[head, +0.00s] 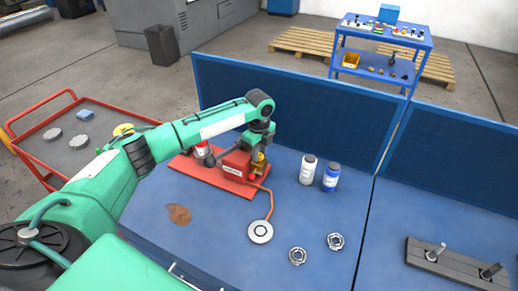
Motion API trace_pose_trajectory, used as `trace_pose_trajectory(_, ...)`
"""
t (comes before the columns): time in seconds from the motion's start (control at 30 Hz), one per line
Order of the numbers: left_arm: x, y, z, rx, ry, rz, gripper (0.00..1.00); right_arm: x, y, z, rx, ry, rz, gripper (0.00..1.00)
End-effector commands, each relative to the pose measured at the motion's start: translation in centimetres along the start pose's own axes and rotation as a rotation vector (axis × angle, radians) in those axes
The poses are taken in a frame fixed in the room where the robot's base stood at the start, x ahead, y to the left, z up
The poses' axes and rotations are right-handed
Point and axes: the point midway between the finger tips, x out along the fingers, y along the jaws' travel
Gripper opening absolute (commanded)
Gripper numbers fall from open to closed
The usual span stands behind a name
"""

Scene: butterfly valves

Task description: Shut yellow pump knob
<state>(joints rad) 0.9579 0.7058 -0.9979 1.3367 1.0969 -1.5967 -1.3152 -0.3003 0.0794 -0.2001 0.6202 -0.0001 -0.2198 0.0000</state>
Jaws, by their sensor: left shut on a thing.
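The red pump (236,165) stands on a red base plate (212,180) on the blue bench. Its yellow knob (260,158) is at the pump's right end, partly hidden by my gripper. My left gripper (259,152) reaches down from above and is shut on the yellow knob; the fingertips are small and partly covered. The knob's exact angle is too small to tell. An orange hose (270,203) runs from the pump to a round grey disc (260,231). My right gripper is not in view.
Two metal rings (297,256) lie near the front. A brown stain (179,214) marks the bench. A blue panel (300,125) rises behind. A red cart (55,178) stands left.

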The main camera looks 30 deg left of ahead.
Motion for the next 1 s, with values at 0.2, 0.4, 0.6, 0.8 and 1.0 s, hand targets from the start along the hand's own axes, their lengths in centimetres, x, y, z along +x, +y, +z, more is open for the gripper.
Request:
trace_pose_trajectory(0.2,-0.2,-0.06,-0.01,0.134,0.002,-0.002,0.05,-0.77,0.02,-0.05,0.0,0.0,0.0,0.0)
trace_pose_trajectory(0.4,-0.15,-0.07,0.01,0.209,0.001,-0.003,0.05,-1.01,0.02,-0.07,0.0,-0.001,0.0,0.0)
trace_pose_trajectory(0.6,-0.13,-0.08,0.01,0.24,0.001,-0.003,0.05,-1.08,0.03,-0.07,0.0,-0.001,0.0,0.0)
trace_pose_trajectory(0.8,-0.12,-0.09,0.01,0.244,0.0,-0.003,0.05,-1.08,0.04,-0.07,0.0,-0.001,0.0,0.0)
trace_pose_trajectory(1.0,-0.13,-0.09,0.01,0.244,0.0,-0.003,0.34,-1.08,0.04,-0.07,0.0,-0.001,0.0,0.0)
